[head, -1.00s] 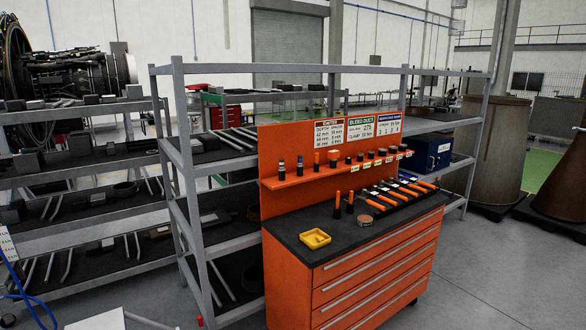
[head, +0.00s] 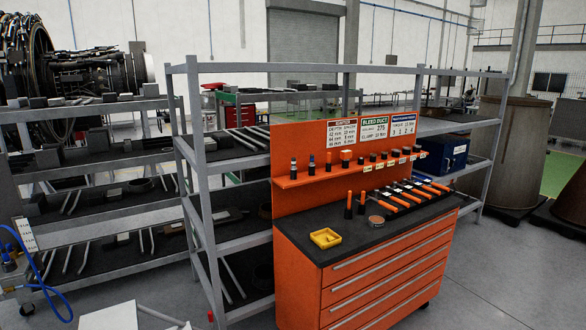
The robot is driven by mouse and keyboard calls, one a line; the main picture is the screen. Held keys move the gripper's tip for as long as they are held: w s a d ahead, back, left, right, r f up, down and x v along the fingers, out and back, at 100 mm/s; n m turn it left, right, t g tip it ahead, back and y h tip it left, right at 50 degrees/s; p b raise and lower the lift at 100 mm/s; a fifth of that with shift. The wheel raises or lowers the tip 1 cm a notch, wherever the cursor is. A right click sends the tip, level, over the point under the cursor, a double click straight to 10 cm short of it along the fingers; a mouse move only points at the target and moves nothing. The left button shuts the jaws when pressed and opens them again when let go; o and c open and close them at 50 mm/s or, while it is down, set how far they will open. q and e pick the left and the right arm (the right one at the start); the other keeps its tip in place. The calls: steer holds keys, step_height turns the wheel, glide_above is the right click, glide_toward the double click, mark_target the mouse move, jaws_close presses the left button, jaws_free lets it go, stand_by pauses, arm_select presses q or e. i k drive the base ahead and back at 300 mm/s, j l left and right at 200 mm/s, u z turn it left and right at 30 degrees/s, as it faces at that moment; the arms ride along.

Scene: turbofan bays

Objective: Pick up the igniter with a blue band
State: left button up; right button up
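Two small upright dark igniter-like parts stand at the left end of the upper shelf of the orange tool cart (head: 372,272). The right one (head: 311,166) seems to carry a bluish band. The left one (head: 293,169) has a pale band. Both are too small to be sure of the band colours. Neither of my grippers is in view.
The cart's dark top holds a yellow tray (head: 325,238), a round tin (head: 376,221) and several orange-handled tools (head: 408,196). Grey shelving (head: 205,195) stands left of and behind the cart. A blue box (head: 447,152) sits at right.

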mark_target(313, 156)
steer(key=z, duration=4)
steer(key=u, duration=3.95)
steer(key=i+l, duration=0.45)
steer(key=i, duration=0.1)
